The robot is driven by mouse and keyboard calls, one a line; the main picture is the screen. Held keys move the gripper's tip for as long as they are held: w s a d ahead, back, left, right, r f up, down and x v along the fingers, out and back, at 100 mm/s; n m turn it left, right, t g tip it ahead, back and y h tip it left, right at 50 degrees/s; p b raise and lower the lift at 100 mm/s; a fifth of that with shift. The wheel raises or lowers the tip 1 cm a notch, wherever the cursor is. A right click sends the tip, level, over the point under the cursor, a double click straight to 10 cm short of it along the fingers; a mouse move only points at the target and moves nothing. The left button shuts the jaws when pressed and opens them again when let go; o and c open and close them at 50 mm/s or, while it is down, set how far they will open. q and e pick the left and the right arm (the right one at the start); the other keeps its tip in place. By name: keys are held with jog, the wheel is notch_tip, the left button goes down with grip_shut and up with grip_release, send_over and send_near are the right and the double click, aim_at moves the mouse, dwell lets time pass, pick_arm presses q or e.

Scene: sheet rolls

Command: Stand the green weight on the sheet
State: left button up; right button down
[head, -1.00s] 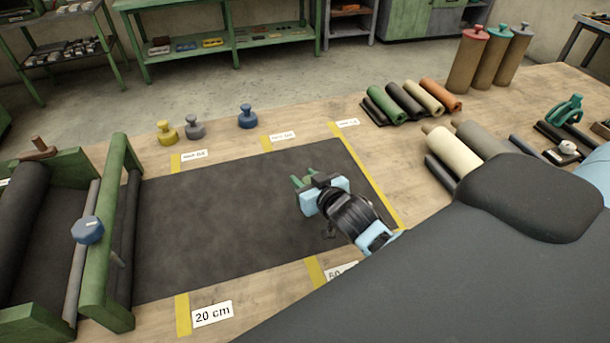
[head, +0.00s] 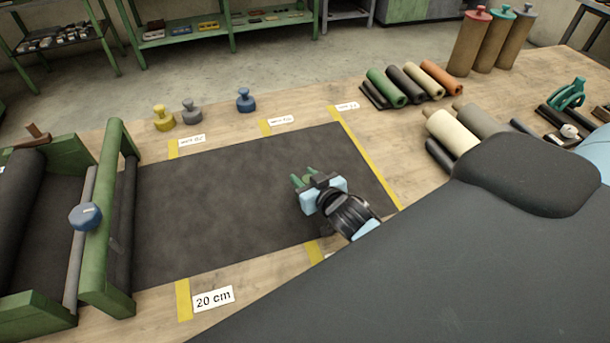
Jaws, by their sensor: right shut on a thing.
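The dark sheet (head: 220,200) lies unrolled on the wooden table, coming out of the green-framed roll stand at left. My right gripper (head: 302,181) is over the right half of the sheet, shut on a small green thing between its fingers, which I take to be the green weight (head: 307,179). The gripper hides most of it, and I cannot tell whether it touches the sheet. A yellow weight (head: 163,119), a grey weight (head: 191,113) and a blue weight (head: 245,101) stand on the table beyond the sheet. My left gripper is not in view.
The roll stand (head: 100,220) with a blue knob (head: 85,216) borders the sheet at left. Yellow tape marks (head: 183,300) with labels line both long sides. Several small rolls (head: 388,88) lie at the back right, with upright rolls (head: 467,42) behind. Bare table lies beyond the sheet.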

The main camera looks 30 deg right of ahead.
jog(key=shift+r, duration=0.1)
jog(key=c, duration=1)
grip_release()
jog(key=shift+f, duration=0.2)
jog(key=shift+s+r, duration=0.1)
jog(key=shift+r, duration=0.15)
jog(key=v, duration=1)
jog(key=shift+s, duration=0.3)
jog(key=shift+s+r, duration=0.2)
jog(key=shift+s, duration=0.4)
